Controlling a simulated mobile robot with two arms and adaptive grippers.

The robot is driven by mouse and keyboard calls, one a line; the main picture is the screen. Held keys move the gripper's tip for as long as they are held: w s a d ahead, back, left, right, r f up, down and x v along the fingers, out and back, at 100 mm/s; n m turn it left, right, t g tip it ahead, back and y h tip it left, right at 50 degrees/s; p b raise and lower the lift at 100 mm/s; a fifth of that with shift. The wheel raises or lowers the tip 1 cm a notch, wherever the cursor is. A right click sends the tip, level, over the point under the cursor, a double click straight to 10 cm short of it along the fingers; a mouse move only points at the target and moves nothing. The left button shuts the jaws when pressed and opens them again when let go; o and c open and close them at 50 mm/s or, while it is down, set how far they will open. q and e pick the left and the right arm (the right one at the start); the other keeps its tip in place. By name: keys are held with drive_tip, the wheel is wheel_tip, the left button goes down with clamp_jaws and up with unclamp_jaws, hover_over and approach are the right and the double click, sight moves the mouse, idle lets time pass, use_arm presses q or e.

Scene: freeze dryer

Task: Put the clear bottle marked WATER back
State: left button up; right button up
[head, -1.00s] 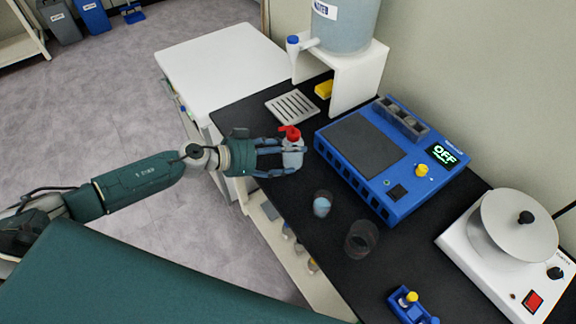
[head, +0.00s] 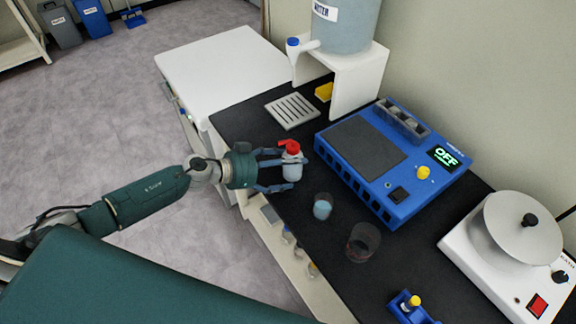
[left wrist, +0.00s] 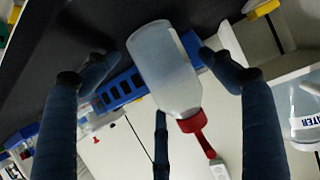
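The clear bottle with a red cap (head: 292,170) is upright at the left edge of the black bench (head: 245,117). It also shows large in the left wrist view (left wrist: 165,72), with its red nozzle pointing down in that picture; no lettering is readable on it. My left gripper (head: 278,170) is open around the bottle, with its fingers spread on either side. In the left wrist view the fingertips (left wrist: 160,65) stand apart from the bottle's sides, with small gaps. My right gripper is not in view.
A beaker with pale blue contents (head: 322,207) and a dark cup (head: 362,243) stand close to the bottle. A blue device reading OFF (head: 385,160) lies to the right. A slotted grey plate (head: 292,111) and a WATER tank (head: 345,25) on a white stand are behind.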

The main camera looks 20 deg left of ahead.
use_arm(q)
drive_tip(key=shift+r, duration=0.15)
drive_tip(key=b+v, duration=0.1)
drive_tip(key=v, duration=1.1)
drive_tip(key=shift+b, duration=0.35)
